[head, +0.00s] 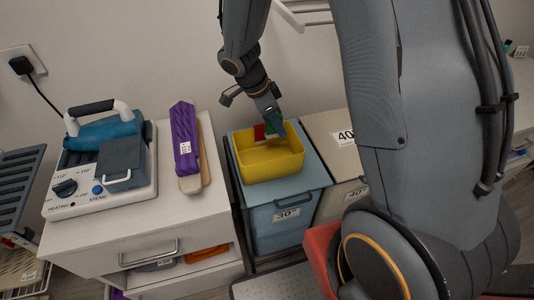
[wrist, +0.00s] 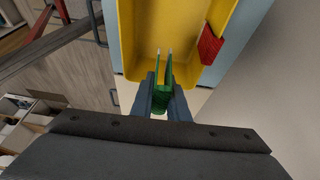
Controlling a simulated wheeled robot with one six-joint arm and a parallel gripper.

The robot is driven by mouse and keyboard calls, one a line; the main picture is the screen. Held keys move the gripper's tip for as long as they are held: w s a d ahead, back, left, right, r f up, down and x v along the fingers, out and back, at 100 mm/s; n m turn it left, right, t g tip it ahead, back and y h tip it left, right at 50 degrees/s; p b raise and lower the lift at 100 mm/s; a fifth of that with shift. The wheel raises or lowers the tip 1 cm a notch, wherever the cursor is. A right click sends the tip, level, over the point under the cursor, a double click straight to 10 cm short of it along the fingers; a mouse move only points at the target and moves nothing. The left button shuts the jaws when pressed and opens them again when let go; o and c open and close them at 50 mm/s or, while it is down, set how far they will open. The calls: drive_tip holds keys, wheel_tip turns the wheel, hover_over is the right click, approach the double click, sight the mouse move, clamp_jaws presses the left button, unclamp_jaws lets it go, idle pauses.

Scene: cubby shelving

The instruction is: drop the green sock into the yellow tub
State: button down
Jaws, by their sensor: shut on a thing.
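The yellow tub (head: 262,167) stands on a blue lidded bin, and its open inside also shows in the wrist view (wrist: 140,28). My gripper (head: 273,122) is at the tub's back rim, pointing down. In the wrist view my gripper (wrist: 163,90) is shut on the green sock (wrist: 161,97), which sits between the two fingers. The sock (head: 270,130) shows only as a small green patch in the head view. A red item (wrist: 211,46) is at the tub's side, and it shows beside my gripper in the head view (head: 259,132).
The blue bin (head: 287,201) stands between a white drawer cabinet (head: 150,222) and a beige bin (head: 326,130). A steam iron station (head: 104,150) and a purple folded item (head: 184,135) sit on the cabinet. The wall is close behind the bins.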

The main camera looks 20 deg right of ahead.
sight(268, 123)
drive_tip(key=shift+f+b, duration=1.1)
drive_tip(key=shift+f, duration=1.65)
drive_tip(key=c, duration=1.6)
unclamp_jaws()
drive_tip(key=shift+c, duration=0.2)
drive_tip(key=shift+r, duration=0.1)
drive_tip(key=b+v, duration=0.1)
drive_tip(key=v, duration=0.6)
drive_tip(key=shift+a+r, duration=0.15)
drive_tip(key=shift+r, duration=0.2)
